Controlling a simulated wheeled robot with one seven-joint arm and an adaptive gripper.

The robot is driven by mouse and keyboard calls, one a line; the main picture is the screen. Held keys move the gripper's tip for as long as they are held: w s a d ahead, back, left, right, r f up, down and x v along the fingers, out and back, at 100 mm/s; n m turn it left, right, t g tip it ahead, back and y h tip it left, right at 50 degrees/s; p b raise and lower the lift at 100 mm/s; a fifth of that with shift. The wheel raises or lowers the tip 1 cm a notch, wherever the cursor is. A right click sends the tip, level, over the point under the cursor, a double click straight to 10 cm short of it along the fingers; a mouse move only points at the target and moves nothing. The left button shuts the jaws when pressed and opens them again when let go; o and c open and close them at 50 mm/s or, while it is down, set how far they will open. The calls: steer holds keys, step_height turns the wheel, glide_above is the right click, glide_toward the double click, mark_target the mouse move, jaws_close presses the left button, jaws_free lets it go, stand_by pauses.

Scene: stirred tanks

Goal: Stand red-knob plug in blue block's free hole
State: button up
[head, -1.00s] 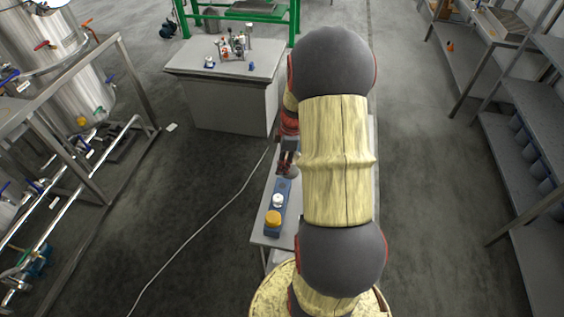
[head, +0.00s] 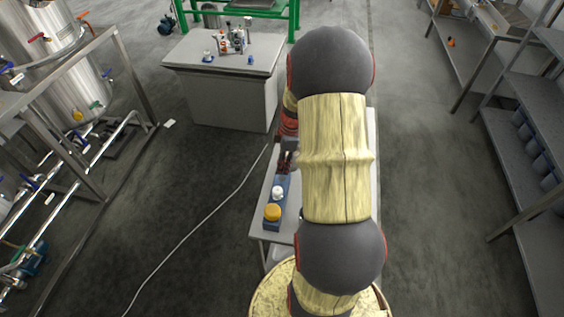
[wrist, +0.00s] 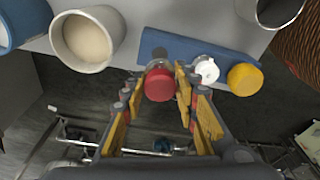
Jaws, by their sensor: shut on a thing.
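The blue block (head: 283,184) lies on a narrow grey table and carries a white-knob plug (head: 278,192) and a yellow-knob plug (head: 272,213). In the wrist view the block (wrist: 185,46) shows with the white knob (wrist: 206,69) and yellow knob (wrist: 244,79). My gripper (wrist: 160,76) is shut on the red-knob plug (wrist: 160,86), which is at the block's left end there. A dark spot, perhaps the free hole, shows just beyond the plug. I cannot tell whether the plug's lower end is above the hole or inside it. My arm hides much of the table in the head view.
In the wrist view, a white cup (wrist: 88,38) with pale contents, a blue-rimmed container (wrist: 22,22) and a grey cup (wrist: 270,10) stand near the block. A grey cabinet (head: 220,100) stands beyond the table. A shelf rack (head: 520,150) is at right; open floor lies left.

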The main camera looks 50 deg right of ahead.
steer(key=shift+f, duration=0.55)
steer(key=shift+b, duration=0.75)
stand_by(1.1)
steer(key=shift+f+b, duration=1.95)
steer(key=shift+f, duration=0.65)
steer(key=o, duration=1.3)
steer(key=shift+c, duration=0.2)
steer(key=shift+r, duration=0.1)
steer(key=r, duration=0.4)
steer(key=s+r, duration=0.1)
steer(key=r, duration=0.3)
steer(key=d+r, duration=0.1)
steer(key=r, duration=0.2)
steer(key=shift+s+d+r, duration=0.1)
steer(key=shift+s+r, duration=0.05)
steer(key=shift+r, duration=0.25)
